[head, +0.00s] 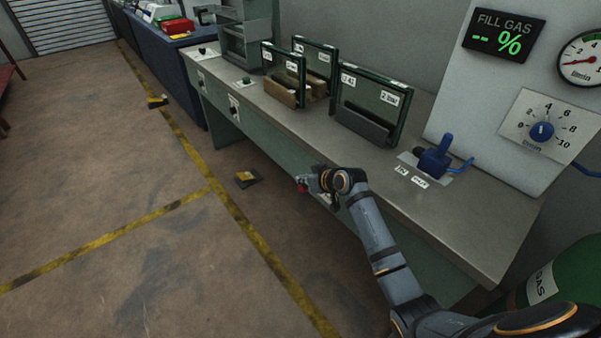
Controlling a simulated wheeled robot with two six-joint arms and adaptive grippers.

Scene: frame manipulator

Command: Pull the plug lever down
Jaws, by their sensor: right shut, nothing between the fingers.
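A blue plug lever (436,158) stands on a pale plate near the right end of the grey workbench, with a blue hose at its right side. Small labels lie in front of it. My right arm comes in from the bottom right. My right gripper (303,184) is at the bench's front edge, to the left of and apart from the lever, pointing left. It is small in the picture, shut and empty. My left gripper does not show.
Green frames in holders (372,104) stand on the workbench (330,146) left of the lever. A grey panel behind carries a fill gas display (503,36), a blue dial (542,131) and a gauge (582,60). A green gas cylinder (575,280) stands at the right.

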